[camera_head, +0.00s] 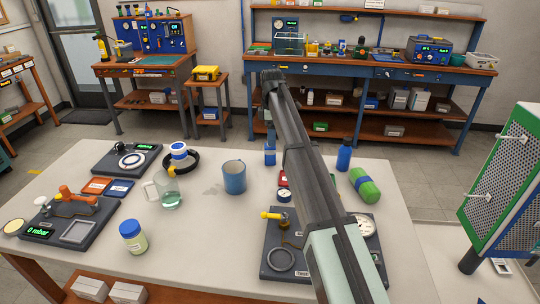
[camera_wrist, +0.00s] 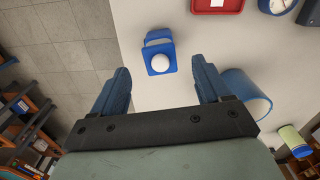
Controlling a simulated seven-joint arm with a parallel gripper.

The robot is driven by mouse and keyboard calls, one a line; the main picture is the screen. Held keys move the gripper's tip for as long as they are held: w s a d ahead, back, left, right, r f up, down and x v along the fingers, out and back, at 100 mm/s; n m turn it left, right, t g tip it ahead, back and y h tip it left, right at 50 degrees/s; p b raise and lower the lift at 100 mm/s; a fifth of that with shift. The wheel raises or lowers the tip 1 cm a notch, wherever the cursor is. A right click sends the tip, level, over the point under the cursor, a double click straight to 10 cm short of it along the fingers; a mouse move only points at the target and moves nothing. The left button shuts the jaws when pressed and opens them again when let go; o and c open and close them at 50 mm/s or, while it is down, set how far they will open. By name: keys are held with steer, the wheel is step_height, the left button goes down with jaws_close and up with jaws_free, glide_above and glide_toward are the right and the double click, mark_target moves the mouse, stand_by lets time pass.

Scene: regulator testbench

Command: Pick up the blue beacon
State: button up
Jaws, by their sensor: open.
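A blue item with a squarish body and a round white top (camera_wrist: 159,62) stands on the table near its far edge; I take it for the blue beacon. In the head view the matching blue item (camera_head: 270,152) stands just left of my arm, behind the blue mug. My gripper (camera_wrist: 160,78) is open and empty. In the wrist view its two fingers are spread left and right, with the blue item between and slightly beyond their tips. The gripper is above the item and does not visibly touch it. In the head view the fingers are hard to make out.
A blue mug (camera_head: 234,177) stands close by, beside the right finger in the wrist view (camera_wrist: 245,95). A red tray (camera_wrist: 218,5) lies near. A glass beaker (camera_head: 168,191) is left.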

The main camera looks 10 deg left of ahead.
mark_target(270, 152)
steer(key=shift+a+f, duration=0.15)
steer(key=shift+f, duration=2.05)
steer(key=shift+a+f, duration=0.1)
steer(key=shift+f, duration=2.05)
steer(key=shift+c, duration=0.2)
steer(key=c, duration=1.1)
steer(key=shift+r, duration=0.1)
